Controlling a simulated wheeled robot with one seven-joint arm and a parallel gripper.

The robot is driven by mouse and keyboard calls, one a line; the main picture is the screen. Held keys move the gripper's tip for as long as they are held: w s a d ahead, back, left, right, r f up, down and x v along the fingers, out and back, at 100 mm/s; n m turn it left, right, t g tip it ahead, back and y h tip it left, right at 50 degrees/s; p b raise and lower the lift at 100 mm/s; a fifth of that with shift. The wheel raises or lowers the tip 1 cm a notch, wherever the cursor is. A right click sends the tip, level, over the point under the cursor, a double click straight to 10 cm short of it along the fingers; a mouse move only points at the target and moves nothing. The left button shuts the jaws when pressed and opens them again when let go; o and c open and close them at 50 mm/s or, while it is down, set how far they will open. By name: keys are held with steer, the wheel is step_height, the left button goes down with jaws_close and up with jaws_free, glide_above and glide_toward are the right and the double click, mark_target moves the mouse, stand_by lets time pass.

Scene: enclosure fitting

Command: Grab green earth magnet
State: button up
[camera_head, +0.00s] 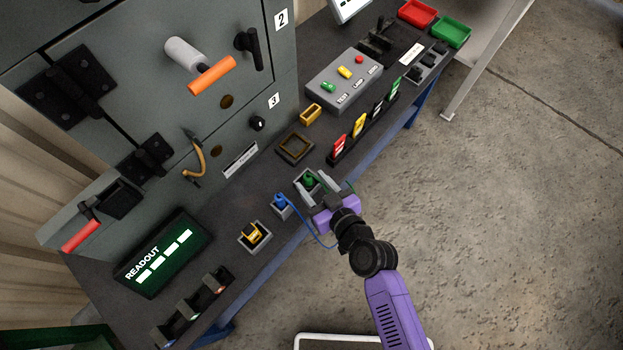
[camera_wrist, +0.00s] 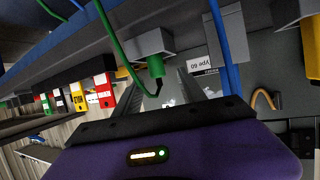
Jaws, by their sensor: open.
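The green earth magnet (camera_head: 309,181) sits in a grey holder (camera_head: 300,188) at the bench's front edge, with a green cable. In the wrist view the green magnet (camera_wrist: 150,43) stands in its grey block, its cable looping to the left. My gripper (camera_head: 317,187) is open and close to it, coming from the front right. In the wrist view my gripper's fingers (camera_wrist: 170,88) are spread, with the magnet's dark-tipped end near the gap. I cannot tell whether either finger touches it.
A rack of coloured tags (camera_head: 360,128) and a button box (camera_head: 344,80) lie to the right. The grey cabinet (camera_head: 150,80) rises behind.

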mark_target(305, 174)
steer(key=x, duration=0.6)
steer(key=shift+w+f, duration=0.1)
steer(key=shift+w, duration=0.15)
steer(key=shift+c, duration=0.2)
jaws_close()
